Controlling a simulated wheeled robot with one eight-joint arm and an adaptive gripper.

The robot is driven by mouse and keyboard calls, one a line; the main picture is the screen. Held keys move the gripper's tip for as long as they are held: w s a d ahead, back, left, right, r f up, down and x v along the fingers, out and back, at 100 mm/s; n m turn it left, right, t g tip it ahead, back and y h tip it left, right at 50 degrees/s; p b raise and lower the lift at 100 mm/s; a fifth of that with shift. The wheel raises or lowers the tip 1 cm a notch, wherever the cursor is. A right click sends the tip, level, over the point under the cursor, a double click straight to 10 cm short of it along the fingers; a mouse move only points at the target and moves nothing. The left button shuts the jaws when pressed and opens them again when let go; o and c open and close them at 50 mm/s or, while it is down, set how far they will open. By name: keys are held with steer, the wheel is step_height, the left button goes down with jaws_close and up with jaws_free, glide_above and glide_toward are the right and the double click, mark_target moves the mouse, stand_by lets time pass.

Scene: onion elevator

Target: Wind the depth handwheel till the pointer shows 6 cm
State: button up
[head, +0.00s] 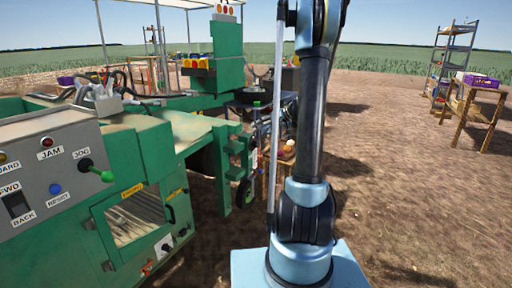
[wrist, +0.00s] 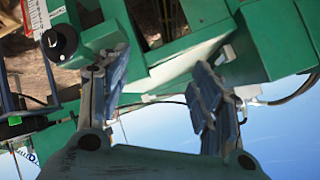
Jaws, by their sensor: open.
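In the wrist view my gripper (wrist: 160,95) is open, with its two fingers wide apart and nothing between them. The picture is turned over, with sky at the bottom. A dark round knob or wheel (wrist: 60,42) sits at the upper left on the green machine, outside the left finger; I cannot tell if it is the depth handwheel. A pale plate with red edging (wrist: 38,14) is beside it, its marks too small to read. No pointer reading is legible.
A wooden table (head: 480,95) with a purple crate and a metal shelf (head: 450,60) stand far right. Bare soil to the right is open.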

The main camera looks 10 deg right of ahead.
steer(key=w+d+f+t+y, duration=0.1)
steer(key=w+d+f, duration=0.25)
steer(key=w, duration=0.35)
steer(key=n+t+y, duration=0.3)
steer(key=t+y, duration=0.1)
glide_toward(258, 144)
steer(key=x, duration=1.1)
steer(key=shift+a+r, duration=0.1)
steer(key=shift+a, duration=0.1)
steer(key=c, duration=1.1)
